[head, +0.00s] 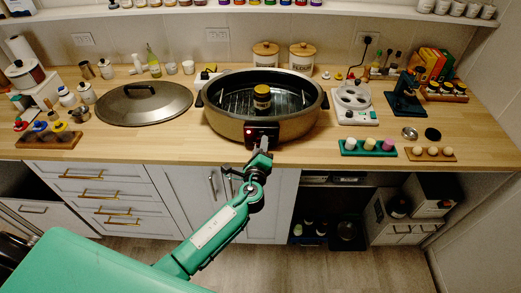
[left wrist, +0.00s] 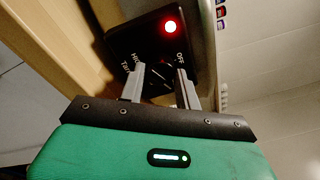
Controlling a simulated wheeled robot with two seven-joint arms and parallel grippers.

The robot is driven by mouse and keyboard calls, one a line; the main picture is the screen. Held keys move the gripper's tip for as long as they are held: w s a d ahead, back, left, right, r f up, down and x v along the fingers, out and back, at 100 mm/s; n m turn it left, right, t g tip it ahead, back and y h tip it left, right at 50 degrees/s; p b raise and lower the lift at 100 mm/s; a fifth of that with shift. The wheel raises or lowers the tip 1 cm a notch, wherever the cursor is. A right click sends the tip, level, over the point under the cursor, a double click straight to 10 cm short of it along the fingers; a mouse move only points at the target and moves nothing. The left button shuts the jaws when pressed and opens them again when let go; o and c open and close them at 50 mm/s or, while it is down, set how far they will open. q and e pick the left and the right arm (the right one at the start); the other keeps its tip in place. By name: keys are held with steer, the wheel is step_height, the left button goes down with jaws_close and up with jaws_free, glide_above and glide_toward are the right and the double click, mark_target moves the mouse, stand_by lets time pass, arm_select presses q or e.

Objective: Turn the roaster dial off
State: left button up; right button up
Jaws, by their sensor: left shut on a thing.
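The roaster (head: 222,122) is a wide bronze pan with a dark inside, standing near the counter's front edge. Its black control box (head: 250,133) is on the front and also shows in the left wrist view (left wrist: 125,42). A red light (left wrist: 171,27) glows on the box. The black dial (left wrist: 158,76) sits between the fingers of my left gripper (left wrist: 160,88), which is shut on it. The OFF label (left wrist: 181,59) is right of the dial, and the HI label is at left. The fingers partly hide the dial, so its exact setting is hard to read. My right gripper is not in view.
A jar (head: 262,99) stands in the roaster. The domed lid (head: 145,103) lies to the left. A green egg tray (head: 348,148) and a white appliance (head: 352,100) are to the right. Drawers and cabinet doors lie below the counter edge.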

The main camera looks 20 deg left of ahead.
arm_select(q)
steer(key=n+b, duration=0.2)
steer(key=b, duration=0.1)
steer(key=n+b, duration=0.2)
steer(key=b, duration=0.2)
steer(key=f+n+b, duration=0.1)
steer(key=n+b, duration=0.2)
steer(key=shift+y+b, duration=0.3)
steer(key=shift+y, duration=0.1)
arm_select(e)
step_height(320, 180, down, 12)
arm_select(q)
steer(key=n+b, duration=0.4)
steer(key=shift+n+y+b, duration=0.3)
steer(key=shift+n+b, duration=0.05)
steer(key=shift+n, duration=0.05)
steer(key=shift+r+n+t+b, duration=0.2)
steer(key=shift+n+t+b, duration=0.1)
steer(key=shift+n+b, duration=0.45)
steer(key=shift+n, duration=0.25)
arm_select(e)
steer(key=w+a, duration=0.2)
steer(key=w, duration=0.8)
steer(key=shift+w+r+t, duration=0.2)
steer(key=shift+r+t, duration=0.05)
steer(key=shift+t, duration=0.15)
arm_select(q)
steer(key=o, duration=1)
steer(key=shift+c, duration=0.2)
steer(key=shift+r, duration=0.1)
